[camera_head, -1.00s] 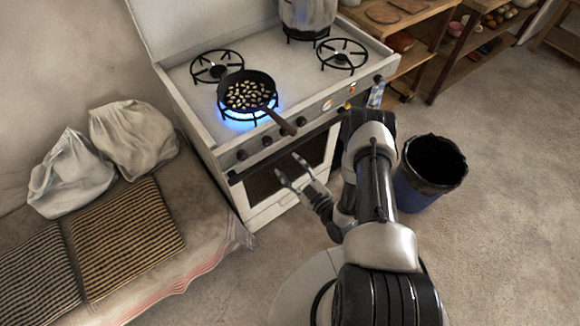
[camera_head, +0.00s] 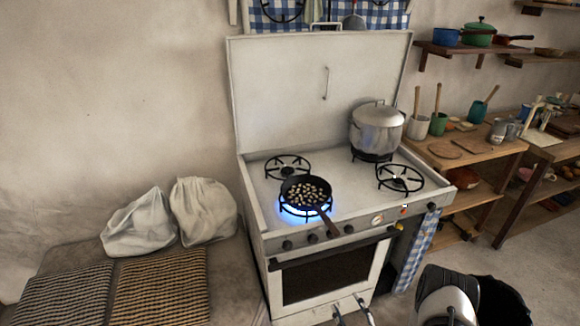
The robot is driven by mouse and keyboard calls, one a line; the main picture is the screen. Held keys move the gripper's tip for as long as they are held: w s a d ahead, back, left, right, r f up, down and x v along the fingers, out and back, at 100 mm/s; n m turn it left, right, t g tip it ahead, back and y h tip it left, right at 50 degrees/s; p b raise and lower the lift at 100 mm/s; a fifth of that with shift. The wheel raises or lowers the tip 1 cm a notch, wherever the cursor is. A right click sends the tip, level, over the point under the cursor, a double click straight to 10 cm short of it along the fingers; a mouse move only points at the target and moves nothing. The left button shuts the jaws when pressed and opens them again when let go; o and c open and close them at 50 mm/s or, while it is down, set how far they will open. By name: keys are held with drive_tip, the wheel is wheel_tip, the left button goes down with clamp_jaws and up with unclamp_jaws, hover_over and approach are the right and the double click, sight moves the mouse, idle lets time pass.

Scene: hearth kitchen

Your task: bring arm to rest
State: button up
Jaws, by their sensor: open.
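My gripper (camera_head: 353,312) shows at the bottom edge of the head view, in front of the stove's lower front. Its two fingers are apart with nothing between them, and the rest of it is cut off by the frame. Part of my arm (camera_head: 447,298) shows at the bottom right. The white stove (camera_head: 340,212) stands in the middle with its lid raised. A dark pan (camera_head: 306,190) with pale pieces in it sits on the lit front left burner, its handle pointing to the front right.
A large metal pot (camera_head: 377,128) stands on the back right burner. A bin (camera_head: 503,302) is at the bottom right, beside my arm. A bench with striped cushions (camera_head: 160,290) and cloth sacks (camera_head: 203,210) is at the left. Shelves (camera_head: 455,155) with kitchenware stand at the right.

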drive_tip(key=w+d+r+n+g+h, duration=0.1)
drive_tip(key=w+d+r+g+h, duration=0.2)
drive_tip(key=w+r, duration=0.8)
wheel_tip(320, 180, up, 16)
drive_tip(key=s+d+m+g+h, duration=0.2)
drive_tip(key=s+m+g+h, duration=0.1)
drive_tip(key=g, duration=0.1)
drive_tip(key=s+a+r+m+g+h, duration=0.1)
drive_tip(key=s+a+r+m+g, duration=0.15)
drive_tip(key=s+r, duration=0.8)
drive_tip(key=s+a+m+g, duration=0.1)
drive_tip(key=s+a+m, duration=0.1)
drive_tip(key=s, duration=0.9)
drive_tip(key=s+a+r+m+g+y, duration=0.1)
drive_tip(key=s+a, duration=0.3)
drive_tip(key=s, duration=0.8)
drive_tip(key=shift+r+m+g, duration=0.25)
drive_tip(key=shift+m+g, duration=0.3)
